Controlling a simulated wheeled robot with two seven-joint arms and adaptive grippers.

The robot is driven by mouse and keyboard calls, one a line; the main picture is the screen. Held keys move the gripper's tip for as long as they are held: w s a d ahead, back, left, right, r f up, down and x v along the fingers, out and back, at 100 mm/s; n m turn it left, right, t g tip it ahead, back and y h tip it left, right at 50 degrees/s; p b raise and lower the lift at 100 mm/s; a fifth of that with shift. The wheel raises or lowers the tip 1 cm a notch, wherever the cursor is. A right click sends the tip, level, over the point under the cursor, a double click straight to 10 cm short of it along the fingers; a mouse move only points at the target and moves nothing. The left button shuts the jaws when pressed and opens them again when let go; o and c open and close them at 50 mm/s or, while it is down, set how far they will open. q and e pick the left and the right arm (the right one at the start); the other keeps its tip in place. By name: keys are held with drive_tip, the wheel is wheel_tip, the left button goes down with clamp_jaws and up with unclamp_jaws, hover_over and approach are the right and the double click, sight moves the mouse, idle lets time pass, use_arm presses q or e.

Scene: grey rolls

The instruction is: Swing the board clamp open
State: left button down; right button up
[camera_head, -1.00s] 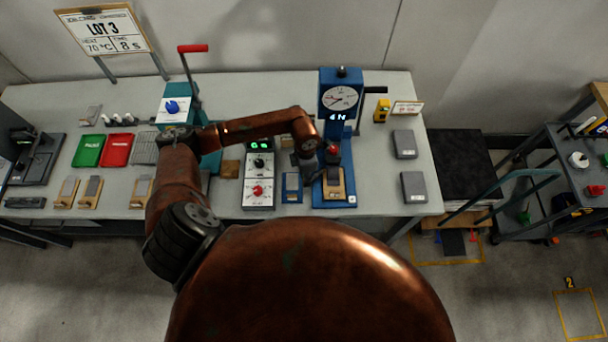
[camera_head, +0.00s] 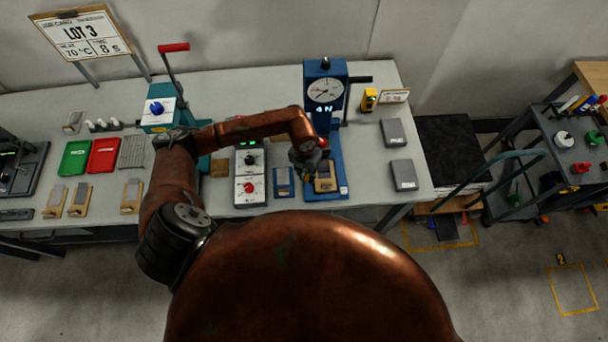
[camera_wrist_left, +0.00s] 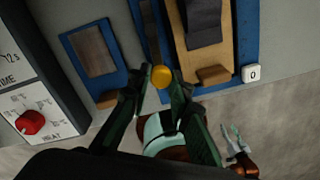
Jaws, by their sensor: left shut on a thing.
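The blue test stand (camera_head: 336,150) with a round dial stands on the bench. A wooden board (camera_head: 325,184) with a grey strip lies on its base; the board also shows in the left wrist view (camera_wrist_left: 181,40). The clamp is a dark bar (camera_wrist_left: 150,30) with a yellow knob (camera_wrist_left: 162,77), lying along the left side of the board, not across it. My left gripper (camera_head: 312,168) is shut on the knob, which sits between its fingertips in the wrist view (camera_wrist_left: 160,88). The gripper hides the clamp in the head view. My right gripper (camera_wrist_left: 233,140) seems to show small at lower right.
A control box (camera_head: 250,178) with a red dial and a blue plate (camera_head: 284,181) stand left of the test stand. Two grey blocks (camera_head: 393,132) lie to its right. A teal press (camera_head: 158,112) with a red-handled lever stands behind my left arm.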

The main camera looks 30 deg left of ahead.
use_arm(q)
drive_tip(key=shift+w+d+r+n, duration=0.15)
drive_tip(key=shift+w+n, duration=0.1)
drive_tip(key=shift+n, duration=0.15)
drive_tip(key=c, duration=1.8)
unclamp_jaws()
drive_tip(key=shift+o, duration=0.2)
drive_tip(key=shift+s, duration=0.1)
wheel_tip(320, 180, up, 12)
drive_tip(key=shift+a, duration=0.35)
